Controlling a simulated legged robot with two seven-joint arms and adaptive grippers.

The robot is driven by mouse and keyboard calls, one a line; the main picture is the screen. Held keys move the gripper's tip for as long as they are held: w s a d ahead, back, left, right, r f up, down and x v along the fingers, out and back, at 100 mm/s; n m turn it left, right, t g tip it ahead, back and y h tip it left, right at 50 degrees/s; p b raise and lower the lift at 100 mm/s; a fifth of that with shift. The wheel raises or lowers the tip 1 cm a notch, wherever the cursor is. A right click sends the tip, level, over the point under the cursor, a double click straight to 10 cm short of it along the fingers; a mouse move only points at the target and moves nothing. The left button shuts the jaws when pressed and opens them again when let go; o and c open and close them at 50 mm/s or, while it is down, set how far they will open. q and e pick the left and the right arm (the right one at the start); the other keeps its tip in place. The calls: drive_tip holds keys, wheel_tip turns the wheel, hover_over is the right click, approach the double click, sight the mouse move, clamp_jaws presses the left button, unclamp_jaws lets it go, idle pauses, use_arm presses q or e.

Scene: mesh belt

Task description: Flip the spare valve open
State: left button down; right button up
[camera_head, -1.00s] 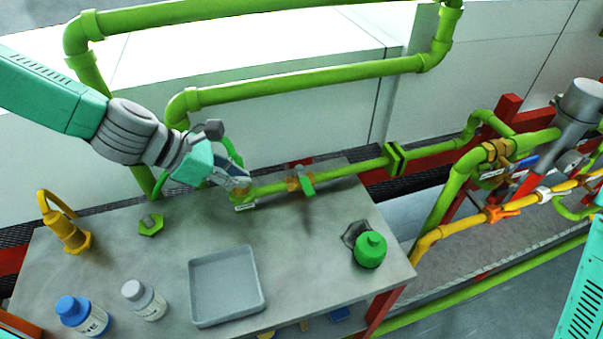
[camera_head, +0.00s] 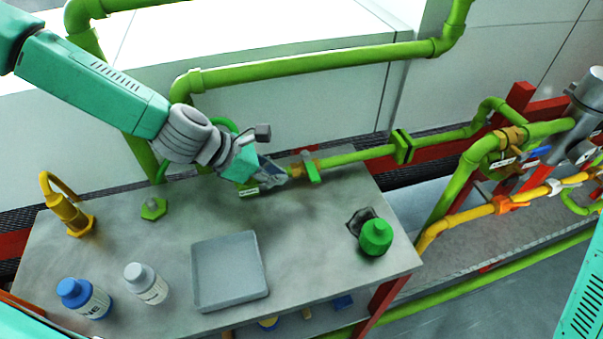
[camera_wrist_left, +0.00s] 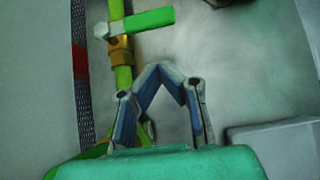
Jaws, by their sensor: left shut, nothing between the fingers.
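A valve with a green lever handle (camera_head: 311,168) and a brass body sits on the green pipe (camera_head: 352,157) along the back of the workbench. The handle lies across the pipe; it also shows in the left wrist view (camera_wrist_left: 149,19), above the brass fitting (camera_wrist_left: 120,52). My left gripper (camera_head: 280,178) is shut and empty, just left of this valve and apart from the handle. In the left wrist view its fingertips (camera_wrist_left: 160,72) meet beside the pipe, below and right of the fitting. My right gripper is out of view.
More pipes and valves (camera_head: 505,205) stand at the right.

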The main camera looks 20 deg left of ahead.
sight(310, 166)
use_arm(q)
drive_tip(key=shift+w+d+f, duration=0.5)
drive_tip(key=shift+w+d, duration=0.25)
drive_tip(key=shift+d, duration=0.05)
drive_tip(key=shift+w+d+p, duration=0.35)
drive_tip(key=shift+w, duration=0.1)
drive_tip(key=shift+w+d, duration=0.1)
drive_tip(key=shift+d, duration=0.65)
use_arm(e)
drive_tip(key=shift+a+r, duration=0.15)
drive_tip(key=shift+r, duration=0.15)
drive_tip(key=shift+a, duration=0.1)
